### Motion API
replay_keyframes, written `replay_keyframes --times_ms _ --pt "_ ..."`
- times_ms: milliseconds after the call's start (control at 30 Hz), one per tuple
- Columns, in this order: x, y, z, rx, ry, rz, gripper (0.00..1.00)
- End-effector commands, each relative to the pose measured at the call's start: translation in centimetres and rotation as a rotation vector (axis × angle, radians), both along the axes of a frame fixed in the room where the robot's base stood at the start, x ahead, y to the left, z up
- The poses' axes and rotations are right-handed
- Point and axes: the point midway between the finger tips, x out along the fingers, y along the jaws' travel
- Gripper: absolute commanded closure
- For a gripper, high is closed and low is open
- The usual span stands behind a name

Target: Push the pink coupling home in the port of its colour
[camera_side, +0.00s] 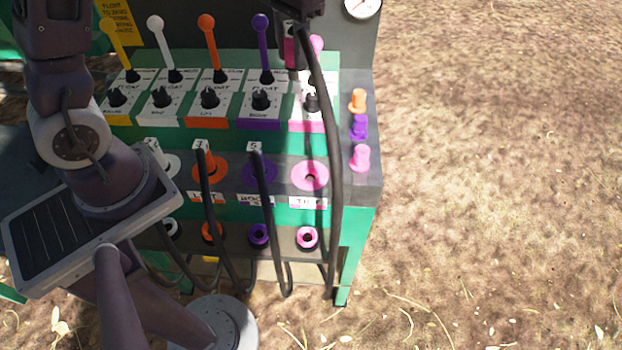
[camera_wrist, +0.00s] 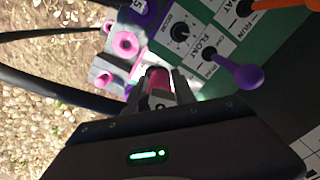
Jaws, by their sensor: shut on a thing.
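The pink coupling (camera_side: 289,50) is at the top of the side view, with a black hose (camera_side: 334,150) hanging from that area. My gripper (camera_side: 292,28) is shut on it, and holds it high over the pink end of the panel. In the wrist view the coupling (camera_wrist: 157,80) shows between the fingers of my gripper (camera_wrist: 162,92). The pink port (camera_side: 310,176) is an empty pink ring with a dark hole, below the coupling and apart from it. It also shows in the wrist view (camera_wrist: 125,44). The coupling's front end is partly hidden.
Orange (camera_side: 210,165) and purple (camera_side: 258,168) ports have hosed couplings in them. A lower row includes another pink ring (camera_side: 307,238). Upright levers, such as the purple lever (camera_side: 262,45), and a pink knob (camera_side: 316,43) stand close by. Coloured plugs, including a pink plug (camera_side: 360,158), line the right edge.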

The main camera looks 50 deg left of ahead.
Motion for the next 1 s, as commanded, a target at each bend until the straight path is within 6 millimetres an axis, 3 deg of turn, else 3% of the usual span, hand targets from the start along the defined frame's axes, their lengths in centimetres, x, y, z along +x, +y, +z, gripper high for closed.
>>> replay_keyframes --times_ms 433,700,800,1000 --pt "-0.1 -0.6 -0.7 0.000 0.003 -0.014 1.00" --pt "-2.8 -7.3 -8.0 0.002 0.010 -0.197 1.00" --pt "-3.9 -9.0 -9.7 -0.001 0.007 -0.246 1.00" --pt "-4.4 -9.7 -11.4 -0.002 0.004 -0.269 1.00"
